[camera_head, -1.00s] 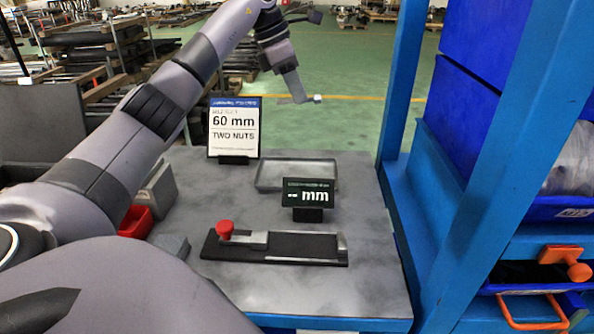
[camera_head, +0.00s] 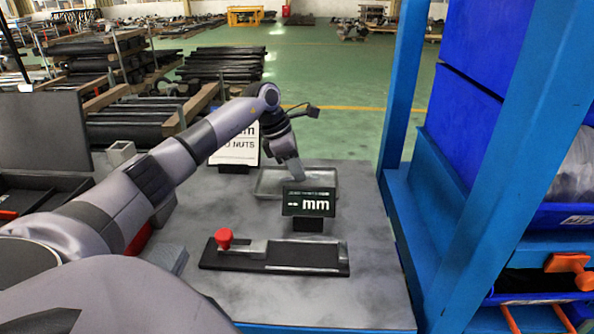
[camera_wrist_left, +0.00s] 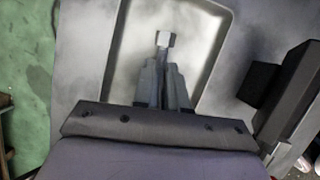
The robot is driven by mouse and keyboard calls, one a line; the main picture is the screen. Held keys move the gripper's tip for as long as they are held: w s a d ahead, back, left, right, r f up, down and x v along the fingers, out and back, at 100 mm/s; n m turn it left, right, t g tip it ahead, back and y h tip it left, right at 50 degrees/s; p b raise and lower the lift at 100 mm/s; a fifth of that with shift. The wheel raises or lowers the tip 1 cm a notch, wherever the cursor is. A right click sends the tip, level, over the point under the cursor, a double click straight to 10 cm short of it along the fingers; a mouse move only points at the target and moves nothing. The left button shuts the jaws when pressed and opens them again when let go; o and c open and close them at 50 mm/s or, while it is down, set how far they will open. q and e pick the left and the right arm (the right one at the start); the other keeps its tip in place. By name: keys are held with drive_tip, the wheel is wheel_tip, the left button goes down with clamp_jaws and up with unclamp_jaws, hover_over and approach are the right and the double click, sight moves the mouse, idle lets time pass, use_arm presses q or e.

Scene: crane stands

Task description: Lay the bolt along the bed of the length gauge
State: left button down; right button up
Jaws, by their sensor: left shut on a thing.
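The bolt (camera_wrist_left: 165,40) shows in the left wrist view as a pale head and short neck sticking out beyond my fingertips; the rest is hidden between the fingers. My left gripper (camera_wrist_left: 163,75) is shut on it, over the shallow grey tray. In the head view the left gripper (camera_head: 298,180) is low at the tray, its tips hidden behind the display. The length gauge (camera_head: 215,258) lies nearer on the table: a dark base with a red knob (camera_head: 224,238) at its left and an empty bed (camera_head: 305,254) to the right. My right gripper is not in view.
The display (camera_head: 309,202), reading "-- mm", stands between tray (camera_head: 265,190) and gauge. A sign (camera_head: 238,155) at the back is partly covered by my arm. A blue frame (camera_head: 490,160) stands along the table's right side. The table's front right is clear.

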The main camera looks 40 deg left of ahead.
use_arm(q)
drive_tip(key=shift+f, duration=0.35)
drive_tip(key=shift+f, duration=0.1)
drive_tip(key=c, duration=1.2)
unclamp_jaws()
